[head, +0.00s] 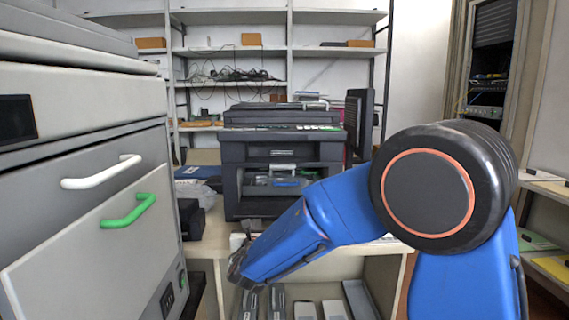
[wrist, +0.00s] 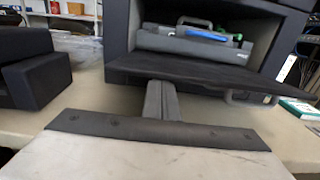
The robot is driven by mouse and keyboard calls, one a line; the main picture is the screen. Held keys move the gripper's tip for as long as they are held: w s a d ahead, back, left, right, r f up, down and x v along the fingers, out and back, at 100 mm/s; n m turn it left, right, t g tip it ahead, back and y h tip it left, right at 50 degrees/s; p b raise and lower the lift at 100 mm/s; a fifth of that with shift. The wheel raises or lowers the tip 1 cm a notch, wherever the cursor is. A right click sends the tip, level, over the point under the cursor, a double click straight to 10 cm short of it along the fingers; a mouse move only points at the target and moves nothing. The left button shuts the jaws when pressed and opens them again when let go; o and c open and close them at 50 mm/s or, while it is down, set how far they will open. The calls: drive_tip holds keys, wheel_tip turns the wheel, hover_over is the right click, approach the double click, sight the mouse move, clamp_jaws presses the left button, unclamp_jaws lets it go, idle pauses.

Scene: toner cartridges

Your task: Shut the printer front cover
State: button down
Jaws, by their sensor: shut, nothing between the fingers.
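The dark printer (head: 272,150) stands on the table in the middle of the head view. Its front bay is open, and a grey cartridge (wrist: 192,44) with a blue strip and a handle sits inside. The front cover (wrist: 205,74) is a dark flap folded down and out, roughly level, in the wrist view. My gripper (head: 246,238) is in front of the printer, low and near the table's edge. In the wrist view my fingers (wrist: 161,98) are shut and empty. Their tips reach the cover's front edge and seem to pass under it; contact cannot be told.
A grey cabinet (head: 85,190) with white and green handles stands close on the left. Dark boxes (wrist: 35,70) sit left of the printer. A green-and-white box (wrist: 298,108) lies to its right. Several long boxes (head: 305,309) lie below the tabletop.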

drive_tip(key=shift+w+r, duration=0.2)
drive_tip(key=shift+r, duration=1.2)
drive_tip(key=shift+w+r, duration=0.35)
drive_tip(key=shift+r, duration=0.3)
drive_tip(key=shift+w+r, duration=0.3)
drive_tip(key=shift+r, duration=0.35)
drive_tip(key=shift+w, duration=0.1)
drive_tip(key=shift+w+r, duration=0.95)
drive_tip(key=shift+r, duration=0.05)
